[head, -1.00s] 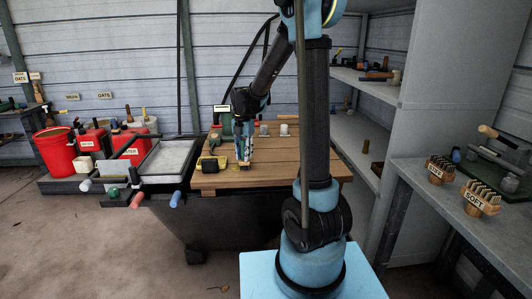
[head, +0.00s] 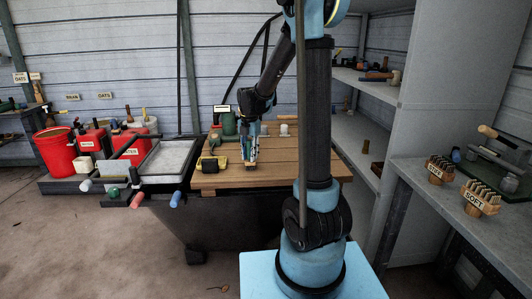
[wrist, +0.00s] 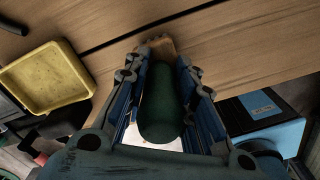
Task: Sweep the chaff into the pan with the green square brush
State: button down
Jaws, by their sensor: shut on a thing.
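My gripper (head: 250,152) is low over the wooden table top, right of the yellow pan (head: 207,163). In the wrist view my gripper (wrist: 165,95) is shut on the green brush (wrist: 160,105). Its dark green rounded handle lies between the fingers, and a tan end shows past the fingertips. The bristles are hidden, so I cannot tell whether they touch the table. The pan (wrist: 45,78) also shows in the wrist view, left of the fingers and apart from the brush. I cannot make out the chaff in either view.
The plank table top (head: 290,172) is mostly clear at its right side. A dark green container (head: 228,123) and small pale items stand at its back. A grey tray (head: 168,158) and a red bucket (head: 55,152) are left. Labelled brushes (head: 480,198) stand on the right bench.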

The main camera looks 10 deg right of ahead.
aim_at(250, 140)
jog(key=shift+r, duration=2.9)
